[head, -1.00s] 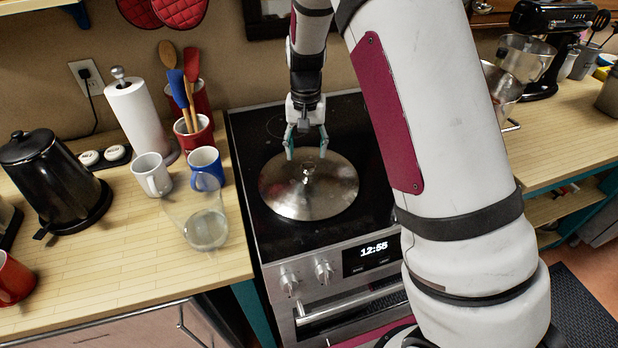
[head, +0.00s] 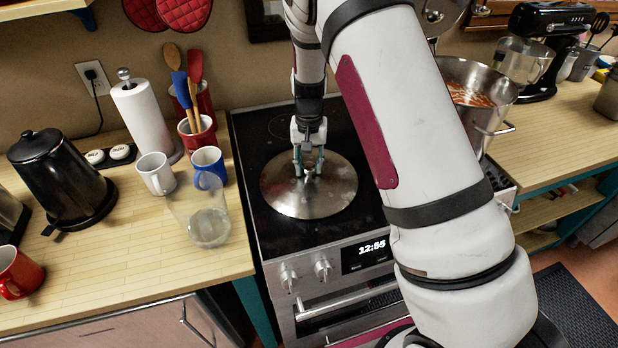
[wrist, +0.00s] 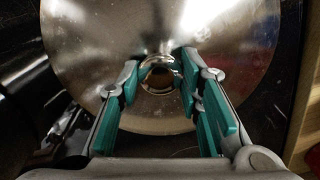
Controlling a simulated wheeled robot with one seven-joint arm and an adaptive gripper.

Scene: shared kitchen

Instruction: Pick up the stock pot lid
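The stock pot lid (head: 335,195) is a round, shiny metal disc lying flat on the black stovetop. Its knob (wrist: 160,73) shows in the middle of the wrist view. My gripper (head: 309,172) is down at the lid's centre. In the wrist view its teal fingers (wrist: 158,82) stand on either side of the knob. A gap shows between the left finger and the knob; the right finger is very close to it, and I cannot tell if it touches. In the head view the fingers partly hide the knob.
A pot (head: 483,112) with reddish food stands to the right of the lid, partly behind my arm. A clear glass (head: 208,226), a blue mug (head: 208,165) and a white mug (head: 156,175) stand on the left counter. The stovetop's front strip is clear.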

